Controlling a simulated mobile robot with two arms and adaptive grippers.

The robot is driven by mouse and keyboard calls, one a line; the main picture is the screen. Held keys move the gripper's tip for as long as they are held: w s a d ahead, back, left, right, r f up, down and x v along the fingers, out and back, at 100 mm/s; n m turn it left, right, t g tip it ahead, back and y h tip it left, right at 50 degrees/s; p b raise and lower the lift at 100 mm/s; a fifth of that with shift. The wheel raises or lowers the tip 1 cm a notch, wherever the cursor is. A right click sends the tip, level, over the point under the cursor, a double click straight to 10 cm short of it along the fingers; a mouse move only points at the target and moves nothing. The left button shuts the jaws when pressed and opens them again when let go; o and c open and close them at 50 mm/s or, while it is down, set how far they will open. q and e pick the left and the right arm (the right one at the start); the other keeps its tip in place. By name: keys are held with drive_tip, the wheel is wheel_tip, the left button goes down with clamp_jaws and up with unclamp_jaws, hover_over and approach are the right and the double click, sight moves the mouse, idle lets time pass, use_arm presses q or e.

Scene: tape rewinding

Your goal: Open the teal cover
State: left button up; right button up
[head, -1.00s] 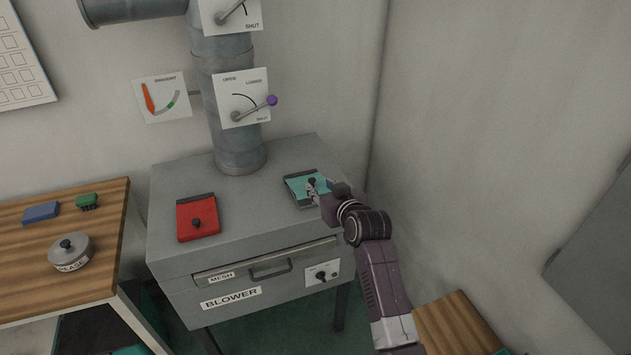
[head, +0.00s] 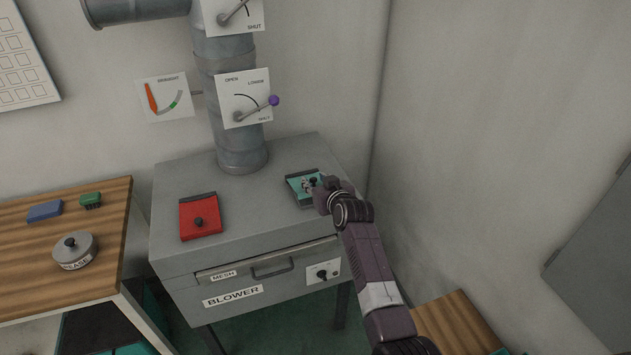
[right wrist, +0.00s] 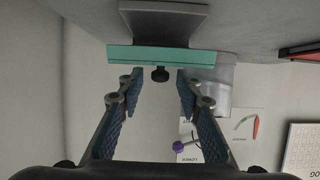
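The teal cover (head: 293,188) lies flat on the right part of the grey blower box top, with a dark hinge strip along its back edge. My right gripper (head: 309,184) is over it and hides its right part. In the right wrist view the teal cover (right wrist: 160,56) spans the top, and its black knob (right wrist: 160,75) stands between the fingertips. My right gripper (right wrist: 156,90) is open there, with a gap on both sides of the knob. My left gripper is not in view.
A red cover (head: 200,217) with a black knob lies left on the blower box (head: 245,225). A grey pipe (head: 238,110) with lever plates rises behind. A wooden table (head: 25,270) stands left, holding a round tin (head: 73,252). The wall is close on the right.

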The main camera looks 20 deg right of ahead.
clamp_jaws()
idle(0.4)
